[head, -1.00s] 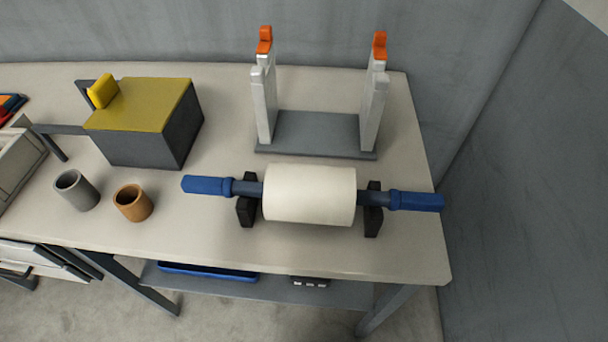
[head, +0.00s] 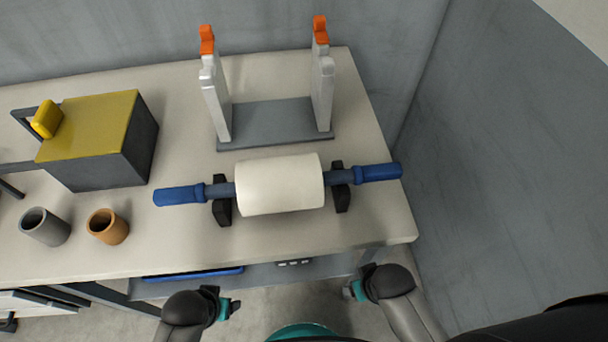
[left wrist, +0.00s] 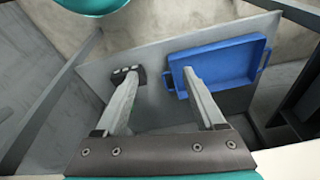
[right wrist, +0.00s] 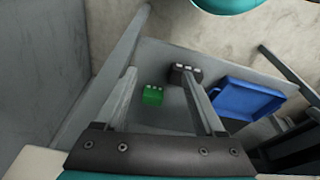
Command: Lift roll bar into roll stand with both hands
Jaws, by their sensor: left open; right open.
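The roll bar (head: 280,184) is a thick cream roll on a dark bar with blue grips at both ends. It rests across two black cradles (head: 222,206) on the table. The roll stand (head: 266,122) stands behind it, with a grey base and two pale uprights topped in orange. My left gripper (head: 228,306) and right gripper (head: 352,290) are in front of the table's front edge, apart from the bar. In the left wrist view my left gripper (left wrist: 158,85) is open and empty. In the right wrist view my right gripper (right wrist: 160,82) is open and empty.
A yellow-topped grey box (head: 95,130), a grey cup (head: 45,227) and an orange cup (head: 107,227) stand left of the bar. A lower shelf holds a blue tray (left wrist: 225,65) and a green block (right wrist: 153,95). A wall (head: 500,170) rises at the right.

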